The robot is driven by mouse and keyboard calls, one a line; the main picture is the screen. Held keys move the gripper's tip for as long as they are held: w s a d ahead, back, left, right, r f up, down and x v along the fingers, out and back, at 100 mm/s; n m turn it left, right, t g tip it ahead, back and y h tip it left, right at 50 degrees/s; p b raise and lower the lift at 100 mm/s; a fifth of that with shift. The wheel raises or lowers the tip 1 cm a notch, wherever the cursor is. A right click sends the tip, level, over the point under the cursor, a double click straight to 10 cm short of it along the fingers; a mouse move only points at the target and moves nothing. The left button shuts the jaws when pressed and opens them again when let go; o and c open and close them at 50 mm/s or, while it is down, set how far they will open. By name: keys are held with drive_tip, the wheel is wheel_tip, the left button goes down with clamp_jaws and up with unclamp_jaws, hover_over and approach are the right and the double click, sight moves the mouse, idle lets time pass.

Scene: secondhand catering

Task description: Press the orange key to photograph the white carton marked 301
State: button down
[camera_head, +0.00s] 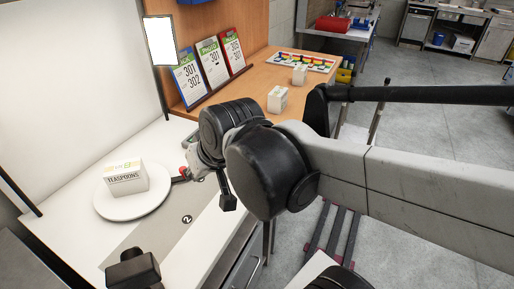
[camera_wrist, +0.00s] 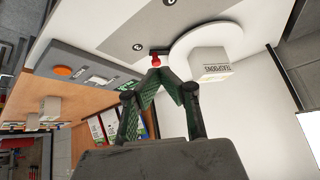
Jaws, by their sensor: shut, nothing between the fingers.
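A white carton labelled TEASPOONS (camera_head: 125,178) stands upright on a round white plate (camera_head: 105,211); no 301 is readable on it. The carton also shows in the wrist view (camera_wrist: 209,62), on the plate (camera_wrist: 232,36). An orange key (camera_wrist: 62,71) sits on a grey box (camera_wrist: 77,62) at the left of the wrist view; my arm seems to hide it in the head view. My gripper (camera_wrist: 163,72) is shut and empty. Its fingertips are close to a red knob (camera_wrist: 156,60) at the plate's edge; I cannot tell whether they touch.
Two more white cartons (camera_head: 277,99) (camera_head: 300,74) stand there. A grey strip with a 2 mark (camera_head: 187,219) lies in front of the plate. A lit panel (camera_head: 160,40) stands behind.

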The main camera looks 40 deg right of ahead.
drive_tip(key=w+d+f+m+t+p, duration=0.1)
drive_tip(key=w+d+m+p, duration=0.2)
drive_tip(key=d, duration=1)
drive_tip(key=w+d+m+t+p, duration=0.1)
drive_tip(key=w+d+m+p, duration=0.3)
drive_tip(key=d, duration=1)
drive_tip(key=shift+w+f+m+h, duration=0.35)
drive_tip(key=shift+w+m+h, duration=0.05)
drive_tip(key=shift+w+m, duration=0.2)
drive_tip(key=shift+f, duration=0.1)
wheel_tip(320, 180, down, 9)
drive_tip(key=b, duration=0.7)
drive_tip(key=shift+r, duration=0.2)
drive_tip(key=shift+f, duration=0.1)
drive_tip(key=shift+f+b, duration=0.35)
drive_tip(key=shift+b, duration=0.25)
